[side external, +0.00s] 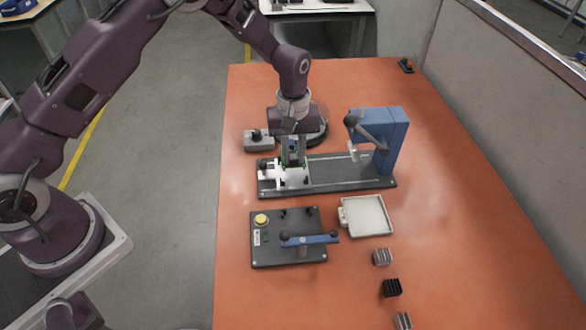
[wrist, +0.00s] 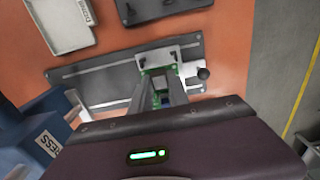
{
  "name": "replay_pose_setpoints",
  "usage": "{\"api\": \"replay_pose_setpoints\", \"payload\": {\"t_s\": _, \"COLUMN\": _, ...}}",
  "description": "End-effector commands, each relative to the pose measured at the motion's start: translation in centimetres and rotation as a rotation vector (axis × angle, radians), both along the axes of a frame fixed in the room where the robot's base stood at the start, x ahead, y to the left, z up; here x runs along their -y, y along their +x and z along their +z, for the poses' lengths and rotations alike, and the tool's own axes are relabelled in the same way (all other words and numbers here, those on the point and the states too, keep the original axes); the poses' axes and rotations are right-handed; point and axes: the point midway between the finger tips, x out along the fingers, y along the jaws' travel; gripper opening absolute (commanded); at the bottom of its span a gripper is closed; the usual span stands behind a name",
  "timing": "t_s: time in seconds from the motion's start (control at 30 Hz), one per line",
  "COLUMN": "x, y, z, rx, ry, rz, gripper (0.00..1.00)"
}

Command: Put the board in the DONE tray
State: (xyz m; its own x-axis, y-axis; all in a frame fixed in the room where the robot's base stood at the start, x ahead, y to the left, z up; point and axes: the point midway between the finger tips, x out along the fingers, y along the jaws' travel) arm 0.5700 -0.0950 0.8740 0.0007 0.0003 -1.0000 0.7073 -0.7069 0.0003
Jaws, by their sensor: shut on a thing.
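My gripper (side external: 292,163) points down over the white carriage (side external: 291,179) at the left end of the dark rail plate. It is shut on a small green board (wrist: 158,78), which shows between the fingers in the wrist view. Green edges show at the fingertips in the side view. I cannot tell whether the board rests in the carriage or is just above it. The DONE tray (side external: 367,216) is a shallow pale tray on the orange table, in front of the rail plate and to the right. It also shows at the upper left of the wrist view (wrist: 64,38) and looks empty.
A blue press (side external: 394,143) with a dark lever stands at the rail plate's right end. A black fixture (side external: 262,252) with a yellow button and blue bar is left of the tray. Several finned blocks (side external: 382,257) lie in front. A grey box (side external: 254,145) sits behind the carriage.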

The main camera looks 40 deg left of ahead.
Motion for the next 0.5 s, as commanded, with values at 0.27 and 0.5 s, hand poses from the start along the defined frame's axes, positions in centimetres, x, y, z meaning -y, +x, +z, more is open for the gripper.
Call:
{"api": "replay_pose_setpoints", "payload": {"t_s": 0.27, "x": 0.01, "y": -0.04, "z": 1.32, "rx": 0.000, "ry": 0.000, "rz": 0.000, "gripper": 0.00}}
{"api": "replay_pose_setpoints", "payload": {"t_s": 0.5, "x": 0.01, "y": -0.04, "z": 1.31, "rx": -0.001, "ry": -0.001, "rz": 0.000, "gripper": 0.00}}
